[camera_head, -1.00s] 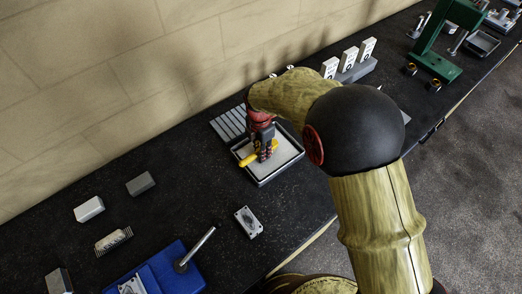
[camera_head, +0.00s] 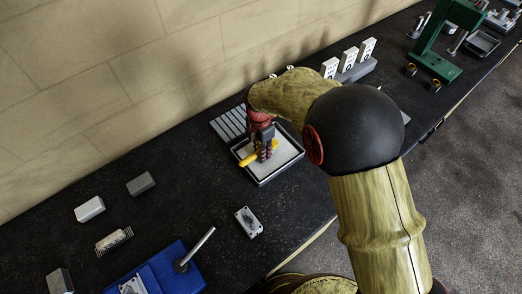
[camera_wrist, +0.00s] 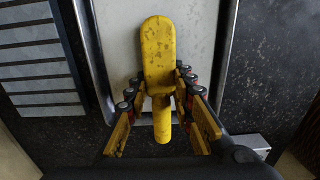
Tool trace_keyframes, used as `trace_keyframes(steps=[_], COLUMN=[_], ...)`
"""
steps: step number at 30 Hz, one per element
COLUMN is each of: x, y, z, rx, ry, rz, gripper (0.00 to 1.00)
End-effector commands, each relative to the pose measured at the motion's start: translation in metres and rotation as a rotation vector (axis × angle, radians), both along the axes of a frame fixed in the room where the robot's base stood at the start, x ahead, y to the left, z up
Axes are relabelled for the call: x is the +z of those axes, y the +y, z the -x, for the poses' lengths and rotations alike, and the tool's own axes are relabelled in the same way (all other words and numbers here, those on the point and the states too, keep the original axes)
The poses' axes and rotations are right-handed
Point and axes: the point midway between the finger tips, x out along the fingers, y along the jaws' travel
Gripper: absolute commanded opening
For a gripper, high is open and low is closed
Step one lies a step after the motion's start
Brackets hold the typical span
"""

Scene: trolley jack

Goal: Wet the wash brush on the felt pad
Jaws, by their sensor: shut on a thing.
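The yellow wash brush (camera_wrist: 159,60) is held between the fingers of my gripper (camera_wrist: 160,95). In the wrist view its broad yellow back points away over the pale felt pad (camera_wrist: 205,30), and its narrower end lies between the fingers. In the head view my gripper (camera_head: 263,155) points down over the dark-rimmed tray that holds the felt pad (camera_head: 288,155). A yellow end of the brush (camera_head: 247,160) shows left of the fingers, low over the pad. The brush's underside is hidden, so I cannot tell whether it touches the pad.
A grey slatted block (camera_head: 227,124) stands just behind the tray. White numbered blocks (camera_head: 348,60) and a green stand (camera_head: 440,40) are farther right. Small blocks (camera_head: 89,209), a small metal plate (camera_head: 248,222) and a blue base with a lever (camera_head: 165,272) are nearer.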

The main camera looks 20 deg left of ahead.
Motion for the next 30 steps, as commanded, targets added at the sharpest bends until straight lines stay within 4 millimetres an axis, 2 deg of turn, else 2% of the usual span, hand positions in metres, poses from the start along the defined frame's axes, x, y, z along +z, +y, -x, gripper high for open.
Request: trace_keyframes(steps=[24, 30], x=[0.063, 0.068], y=[0.001, 0.001], z=[-0.001, -0.001], rx=[0.000, 0.000], ry=[-0.002, -0.002], rz=[-0.002, -0.002], gripper=[0.00, 0.00])
